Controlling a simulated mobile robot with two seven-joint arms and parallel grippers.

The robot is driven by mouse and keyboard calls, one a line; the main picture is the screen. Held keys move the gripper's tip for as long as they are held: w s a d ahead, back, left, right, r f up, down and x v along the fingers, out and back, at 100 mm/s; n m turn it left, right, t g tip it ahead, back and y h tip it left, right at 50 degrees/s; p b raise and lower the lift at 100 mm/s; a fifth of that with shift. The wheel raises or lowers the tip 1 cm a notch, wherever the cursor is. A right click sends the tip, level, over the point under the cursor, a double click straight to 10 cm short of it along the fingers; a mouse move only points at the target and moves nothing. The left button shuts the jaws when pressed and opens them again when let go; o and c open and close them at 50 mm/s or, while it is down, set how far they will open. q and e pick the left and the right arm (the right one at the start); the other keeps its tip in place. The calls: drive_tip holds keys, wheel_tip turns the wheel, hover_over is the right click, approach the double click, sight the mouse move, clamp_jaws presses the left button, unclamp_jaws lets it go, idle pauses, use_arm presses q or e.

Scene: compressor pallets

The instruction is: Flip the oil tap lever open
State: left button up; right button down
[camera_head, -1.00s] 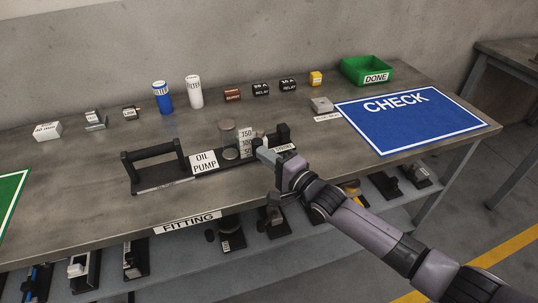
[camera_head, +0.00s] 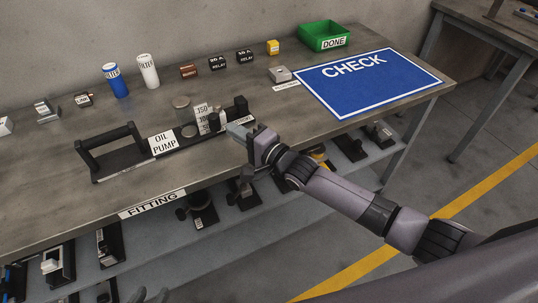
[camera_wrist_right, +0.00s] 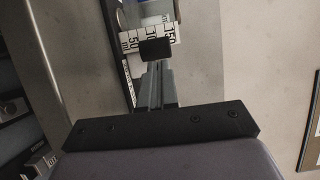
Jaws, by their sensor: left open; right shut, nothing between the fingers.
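The oil pump unit (camera_head: 125,158) lies on the bench, a long black base with a raised handle and an OIL PUMP label. At its right end stand a white scale plate (camera_head: 203,117) and a dark upright block (camera_head: 241,105). My right gripper (camera_head: 235,130) is shut and empty, right at this end and partly covering it. In the right wrist view, a black block (camera_wrist_right: 156,49), perhaps the tap lever's end, lies just beyond the closed fingers (camera_wrist_right: 156,80); contact cannot be told. Part of my left gripper (camera_head: 150,295) shows at the bottom edge, open, below the bench top.
Blue and white filters (camera_head: 116,81), small relay boxes (camera_head: 217,64) and a green DONE bin (camera_head: 324,35) stand along the back. A blue CHECK mat (camera_head: 367,82) lies clear at right. A shelf with several parts (camera_head: 203,215) is below the front edge.

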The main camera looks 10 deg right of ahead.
drive_tip(key=shift+s+d, duration=0.15)
drive_tip(key=shift+d, duration=0.15)
drive_tip(key=s+d, duration=0.3)
drive_tip(key=s, duration=0.6)
drive_tip(key=shift+s+d+p, duration=0.25)
drive_tip(key=shift+d+p, duration=0.05)
drive_tip(key=shift+f, duration=0.1)
drive_tip(key=s+d+f+n+g+h, duration=0.2)
drive_tip(key=s+d+f+n+h, duration=0.2)
drive_tip(key=s, duration=0.5)
drive_tip(key=s+d+f+n+g+h, duration=0.2)
drive_tip(key=s+d+f+n+h, duration=0.2)
drive_tip(key=s+d+f+n, duration=0.4)
wheel_tip(320, 180, down, 3)
drive_tip(key=shift+s+d+r+n+h, duration=0.1)
drive_tip(key=shift+s+d+n+h, duration=0.3)
drive_tip(key=shift+s, duration=0.85)
